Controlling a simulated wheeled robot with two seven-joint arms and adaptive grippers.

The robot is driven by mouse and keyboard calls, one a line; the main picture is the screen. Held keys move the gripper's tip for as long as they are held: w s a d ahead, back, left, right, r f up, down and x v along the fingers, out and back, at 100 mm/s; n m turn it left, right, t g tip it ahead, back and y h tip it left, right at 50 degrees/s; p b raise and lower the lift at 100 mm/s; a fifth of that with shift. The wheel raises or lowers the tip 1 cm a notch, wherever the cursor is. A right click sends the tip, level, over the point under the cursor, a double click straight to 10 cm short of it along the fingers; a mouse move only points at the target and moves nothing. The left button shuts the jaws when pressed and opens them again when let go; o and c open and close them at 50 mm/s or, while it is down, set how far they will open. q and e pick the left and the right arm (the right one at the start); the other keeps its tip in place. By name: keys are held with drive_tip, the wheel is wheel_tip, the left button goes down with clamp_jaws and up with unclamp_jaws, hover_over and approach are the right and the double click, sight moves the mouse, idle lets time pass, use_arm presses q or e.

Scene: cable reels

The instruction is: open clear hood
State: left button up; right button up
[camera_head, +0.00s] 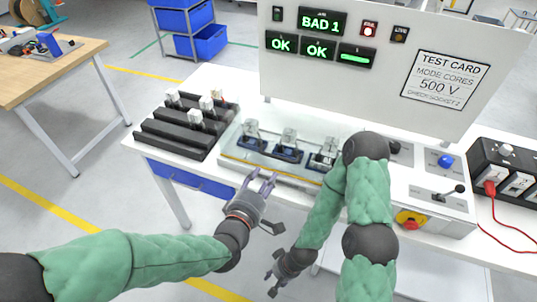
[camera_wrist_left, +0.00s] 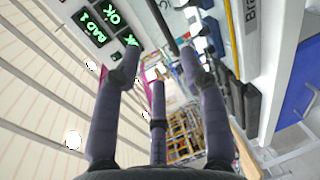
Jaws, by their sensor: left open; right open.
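The clear hood (camera_head: 236,152) is a see-through cover at the test station in the middle of the white bench. Its outline is faint; it appears lowered over the blue sockets with grey connectors (camera_head: 288,152), with a yellowish strip along its front. My left gripper (camera_head: 260,182) is open and empty just in front of the hood's front edge, apparently not touching it. Its spread fingers also show in the left wrist view (camera_wrist_left: 158,62). My right gripper (camera_head: 274,280) is open and empty, lower down in front of the bench. My right arm hides the station's right end.
A dark rack (camera_head: 165,137) with grey connectors stands left of the station. A control box (camera_head: 430,205) with a lever and red knob stands right, beside a black socket box (camera_head: 505,165) with a red cable. The display panel (camera_head: 380,70) rises behind.

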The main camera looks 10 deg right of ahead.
sight(277, 157)
use_arm(q)
drive_tip(key=b+x, duration=0.1)
drive_tip(key=x, duration=0.9)
drive_tip(key=shift+w+d+f+b, duration=0.1)
drive_tip(key=shift+w+d+b, duration=0.05)
drive_tip(key=shift+b, duration=0.25)
drive_tip(key=shift+c, duration=0.3)
clamp_jaws()
